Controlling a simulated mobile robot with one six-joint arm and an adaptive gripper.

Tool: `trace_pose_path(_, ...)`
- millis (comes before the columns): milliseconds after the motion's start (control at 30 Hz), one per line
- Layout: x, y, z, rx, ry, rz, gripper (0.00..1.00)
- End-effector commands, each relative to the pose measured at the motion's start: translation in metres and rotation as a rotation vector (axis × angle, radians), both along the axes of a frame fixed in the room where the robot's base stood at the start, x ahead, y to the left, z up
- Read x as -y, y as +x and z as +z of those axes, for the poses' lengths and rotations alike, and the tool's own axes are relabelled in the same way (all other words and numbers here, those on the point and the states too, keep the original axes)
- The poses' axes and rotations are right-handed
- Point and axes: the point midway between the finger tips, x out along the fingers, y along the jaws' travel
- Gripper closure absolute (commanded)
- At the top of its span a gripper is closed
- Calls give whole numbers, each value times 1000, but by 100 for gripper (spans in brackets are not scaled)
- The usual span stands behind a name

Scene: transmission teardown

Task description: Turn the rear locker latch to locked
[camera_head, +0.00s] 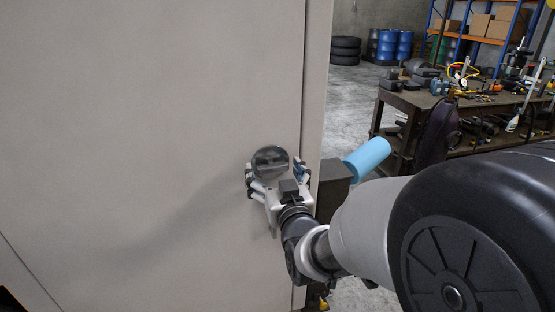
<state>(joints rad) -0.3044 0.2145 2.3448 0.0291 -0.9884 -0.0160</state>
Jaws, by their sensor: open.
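The locker (150,120) is a tall beige-grey cabinet filling the left and middle of the view, with its door shut against the right-hand edge strip. The latch (270,161) is a dark, shiny round knob on the door near that edge. My gripper (274,172) is open at the latch, with one finger on its left and one on its right. I cannot tell whether the fingers touch it. The gripper body hides the latch's lower part, and its turned position is not clear.
A workbench (440,104) with tools stands at the right, with a blue roll (367,159) nearer, just right of the locker. Blue barrels (394,45), stacked tyres (345,50) and an orange-blue shelf (480,38) are at the back. Concrete floor is free between.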

Motion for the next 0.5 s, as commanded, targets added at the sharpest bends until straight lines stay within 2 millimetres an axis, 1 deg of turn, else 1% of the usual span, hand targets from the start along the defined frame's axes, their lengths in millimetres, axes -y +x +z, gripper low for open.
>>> trace_pose_path(33,0,0,0,0,0,0,17)
trace_pose_path(67,0,0,0,0,0,0,19)
trace_pose_path(500,0,0,0,0,0,0,49)
